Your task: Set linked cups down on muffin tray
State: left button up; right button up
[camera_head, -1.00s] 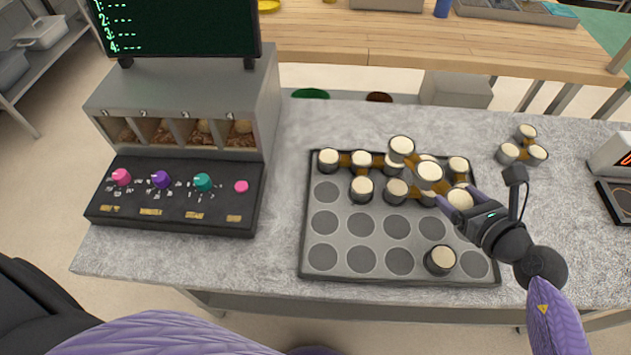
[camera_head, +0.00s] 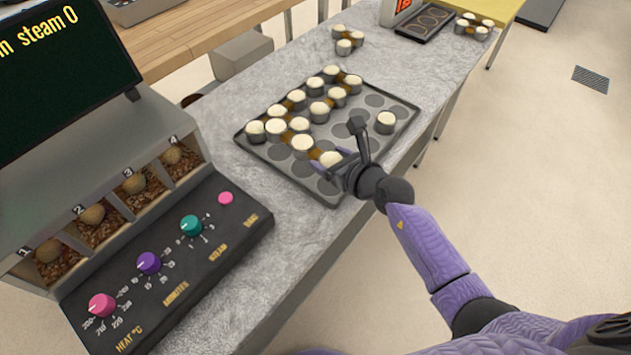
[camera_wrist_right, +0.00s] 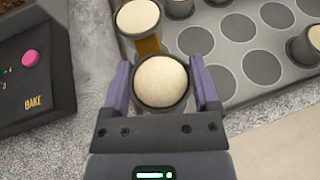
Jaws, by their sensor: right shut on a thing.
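My right gripper (camera_head: 338,168) is shut on the end cup (camera_head: 331,159) of a linked set, a dark cup with a pale domed top. A brown link joins it to another cup (camera_head: 302,144). They are over the console-side part of the dark muffin tray (camera_head: 408,118). I cannot tell whether they touch it. In the right wrist view the held cup (camera_wrist_right: 162,82) is between the fingers, its link leading to a cup (camera_wrist_right: 138,17) at the top. Other linked cups (camera_head: 318,108) stand on the tray, and a single cup (camera_head: 386,122) stands at its right. My left gripper is not in view.
A console with coloured knobs (camera_head: 149,263) stands at the lower left, near the tray. More linked cups (camera_head: 344,46) stand on the counter (camera_head: 215,125) beyond the tray. Several empty wells show around the single cup.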

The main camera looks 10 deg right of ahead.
aim_at(330, 185)
notch_tip(330, 185, down, 5)
jog(key=b, duration=0.3)
jog(key=shift+f, duration=0.1)
jog(key=shift+r, duration=0.2)
jog(key=shift+f, duration=0.15)
jog(key=o, duration=1.3)
jog(key=shift+c, duration=0.2)
jog(key=shift+r+p, duration=0.3)
jog(key=p+v, duration=0.4)
jog(key=v, duration=0.7)
jog(key=s+d+f+m+g+h, duration=0.25)
jog(key=s+f+m, duration=0.55)
jog(key=f+m, duration=0.4)
jog(key=s+d+f+m+g+h, duration=0.25)
jog(key=s+f+m, duration=0.6)
jog(key=m, duration=0.55)
jog(key=s+a+f+m+g, duration=0.2)
jog(key=s+m, duration=0.4)
jog(key=s, duration=0.3)
jog(key=s+a+f+m+g, duration=0.2)
jog(key=s+f+m+g, duration=0.2)
jog(key=s, duration=0.5)
jog(key=shift+f+m+g, duration=0.4)
jog(key=shift+f+m, duration=0.5)
jog(key=shift+m, duration=0.1)
